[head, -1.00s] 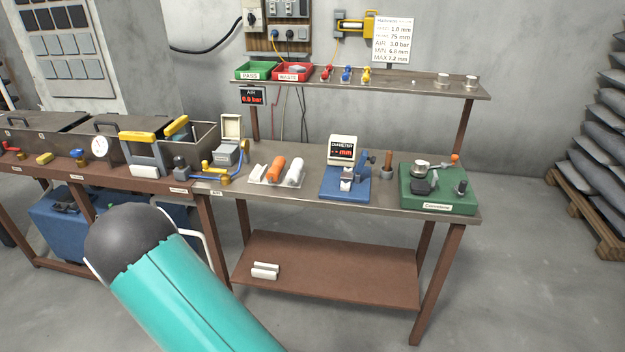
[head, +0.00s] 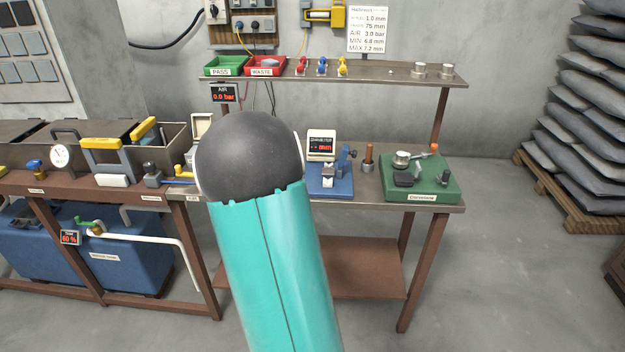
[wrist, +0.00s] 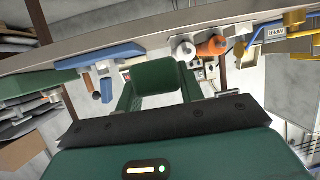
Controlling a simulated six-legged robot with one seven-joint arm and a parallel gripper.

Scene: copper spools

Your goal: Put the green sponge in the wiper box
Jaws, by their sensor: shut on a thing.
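In the wrist view a dark green block, the green sponge (wrist: 157,74), sits between the two fingers of my gripper (wrist: 157,88). The gripper is shut on it, in the air by the bench edge. In the head view my teal and black arm hides the gripper and sponge. The wiper box is mostly hidden behind the arm in the head view; only its raised pale lid (head: 201,124) shows. In the wrist view a box with a small label, likely the wiper box (wrist: 277,32), is at the upper right, apart from the sponge.
The bench (head: 373,197) carries a blue gauge stand (head: 330,181) and a green device (head: 425,180). The wrist view, upside down, shows an orange roll (wrist: 212,46) and a white roll (wrist: 183,47) near the sponge. A shelf (head: 375,76) with bins stands above.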

